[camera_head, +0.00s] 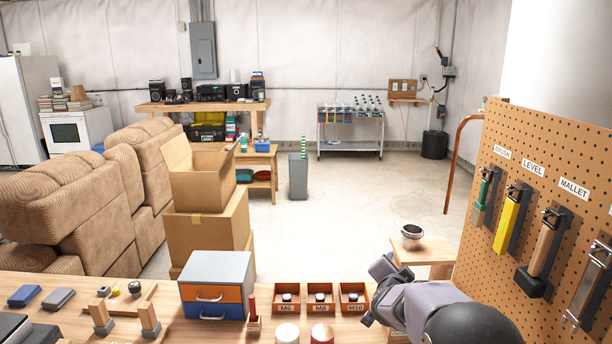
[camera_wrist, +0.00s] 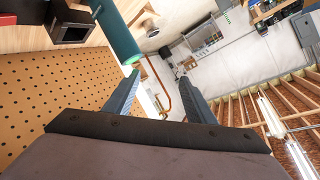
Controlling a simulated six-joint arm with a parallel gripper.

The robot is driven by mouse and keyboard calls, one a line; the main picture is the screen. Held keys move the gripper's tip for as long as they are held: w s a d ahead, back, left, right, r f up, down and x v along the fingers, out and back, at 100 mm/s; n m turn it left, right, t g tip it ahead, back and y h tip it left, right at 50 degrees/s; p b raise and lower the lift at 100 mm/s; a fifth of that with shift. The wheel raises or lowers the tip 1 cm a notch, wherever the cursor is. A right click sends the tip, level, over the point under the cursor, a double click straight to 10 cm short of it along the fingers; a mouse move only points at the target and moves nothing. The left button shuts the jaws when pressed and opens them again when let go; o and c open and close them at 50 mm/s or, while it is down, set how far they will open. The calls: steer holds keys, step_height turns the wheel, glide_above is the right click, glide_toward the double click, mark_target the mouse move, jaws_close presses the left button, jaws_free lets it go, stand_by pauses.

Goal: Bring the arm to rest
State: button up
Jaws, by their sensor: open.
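My arm (camera_head: 425,305) reaches in at the lower right of the head view, above the workbench and in front of the pegboard. My gripper (camera_wrist: 162,98) shows in the wrist view with its two dark fingers spread apart and nothing between them. In the head view the fingers are hard to make out. A teal cylinder (camera_wrist: 116,32) with a pale green end lies just beyond the left finger in the wrist view; I cannot tell whether it is near enough to touch.
The pegboard (camera_head: 554,140) holds a green-handled brush (camera_head: 485,192), a yellow level (camera_head: 509,222) and a mallet (camera_head: 541,250). Labelled bins (camera_head: 319,308) and a drawer box (camera_head: 215,268) stand on the workbench (camera_head: 130,320). Open floor lies behind.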

steer(key=s+a+f+n+g+y+p, duration=0.1)
steer(key=s+a+f+n+g+y, duration=0.2)
steer(key=s+a, duration=0.35)
steer(key=s+a+f+n+g+y+p, duration=0.1)
steer(key=s+a+f+n+g+y, duration=0.2)
steer(key=s, duration=0.6)
steer(key=s+f+n+g+p, duration=0.1)
steer(key=s+n+g, duration=0.2)
steer(key=s, duration=0.9)
steer(key=s+f+n+g+h+p, duration=0.1)
steer(key=s+f+n+g, duration=0.1)
steer(key=s, duration=1.1)
steer(key=shift+s+d+f+n+g, duration=0.25)
steer(key=shift+n+g, duration=0.25)
steer(key=shift+g, duration=0.5)
